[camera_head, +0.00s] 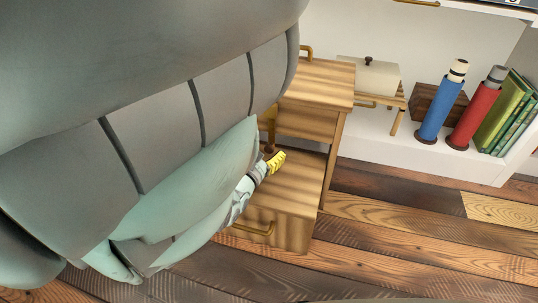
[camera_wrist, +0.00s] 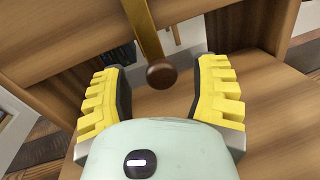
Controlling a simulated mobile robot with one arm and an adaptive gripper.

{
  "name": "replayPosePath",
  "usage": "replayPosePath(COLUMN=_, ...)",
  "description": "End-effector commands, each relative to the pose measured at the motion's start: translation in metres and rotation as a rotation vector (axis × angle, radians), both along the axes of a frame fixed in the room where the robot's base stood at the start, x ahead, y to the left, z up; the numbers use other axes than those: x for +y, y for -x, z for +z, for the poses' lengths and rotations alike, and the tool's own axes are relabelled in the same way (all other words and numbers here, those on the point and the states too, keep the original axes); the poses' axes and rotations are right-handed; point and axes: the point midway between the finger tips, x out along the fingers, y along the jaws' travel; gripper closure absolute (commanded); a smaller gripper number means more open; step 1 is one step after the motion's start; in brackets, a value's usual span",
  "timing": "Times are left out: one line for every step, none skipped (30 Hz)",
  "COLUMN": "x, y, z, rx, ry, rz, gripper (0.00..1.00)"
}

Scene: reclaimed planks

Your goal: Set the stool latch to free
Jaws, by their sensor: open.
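The wooden step stool (camera_head: 318,80) stands on the plank floor in the head view, with an upper top and a lower step (camera_head: 300,185). Its latch is a brass lever (camera_wrist: 146,28) ending in a round brown knob (camera_wrist: 161,75). In the wrist view the lever hangs down in front of the stool. My gripper (camera_wrist: 162,66) is open, its yellow fingers apart on either side of the knob, with visible gaps. In the head view my gripper (camera_head: 273,162) is over the lower step, and my arm hides the stool's left side.
A brass handle (camera_head: 254,229) is on the lower step's front. Behind stand a pale lidded box (camera_head: 368,76), blue (camera_head: 440,105) and red (camera_head: 477,110) cylinders, a dark wooden box (camera_head: 428,100) and green books (camera_head: 505,115) on a white ledge. The floor at right is clear.

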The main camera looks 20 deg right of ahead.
Motion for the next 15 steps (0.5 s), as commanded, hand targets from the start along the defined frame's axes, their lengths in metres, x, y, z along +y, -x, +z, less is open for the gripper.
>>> replayPosePath(x=-0.003, y=-0.0035, z=-0.0026, rx=-0.001, ry=-0.001, rz=-0.001, gripper=0.39)
replayPosePath(x=-0.0047, y=-0.0049, z=-0.0022, rx=-0.001, ry=-0.001, rz=-0.001, gripper=0.39)
replayPosePath(x=-0.0065, y=-0.0064, z=-0.0015, rx=0.0, ry=-0.002, rz=-0.002, gripper=0.39)
replayPosePath(x=-0.0075, y=-0.0073, z=-0.0012, rx=0.0, ry=-0.002, rz=-0.002, gripper=0.39)
replayPosePath(x=-0.008, y=-0.0079, z=-0.0008, rx=0.0, ry=-0.002, rz=-0.001, gripper=0.39)
replayPosePath(x=-0.0085, y=-0.0083, z=-0.0005, rx=0.002, ry=-0.001, rz=-0.001, gripper=0.39)
replayPosePath(x=-0.0087, y=-0.0087, z=-0.0002, rx=0.002, ry=-0.001, rz=-0.001, gripper=0.39)
replayPosePath(x=-0.0088, y=-0.0087, z=0.0, rx=0.002, ry=-0.001, rz=-0.001, gripper=0.39)
replayPosePath(x=-0.0089, y=-0.0087, z=0.0002, rx=0.002, ry=-0.001, rz=-0.001, gripper=0.39)
replayPosePath(x=-0.0088, y=-0.0086, z=0.0003, rx=0.002, ry=-0.001, rz=-0.001, gripper=0.39)
replayPosePath(x=-0.0088, y=-0.0086, z=0.0003, rx=0.002, ry=-0.001, rz=-0.001, gripper=0.39)
replayPosePath(x=-0.0088, y=-0.0085, z=0.0003, rx=0.002, ry=-0.001, rz=-0.001, gripper=0.39)
replayPosePath(x=-0.0088, y=-0.0085, z=0.0003, rx=0.002, ry=-0.001, rz=-0.001, gripper=0.39)
replayPosePath(x=-0.0087, y=-0.0084, z=0.0003, rx=0.002, ry=-0.001, rz=-0.001, gripper=0.36)
replayPosePath(x=-0.0088, y=-0.0083, z=0.0002, rx=0.002, ry=-0.001, rz=-0.001, gripper=0.4)
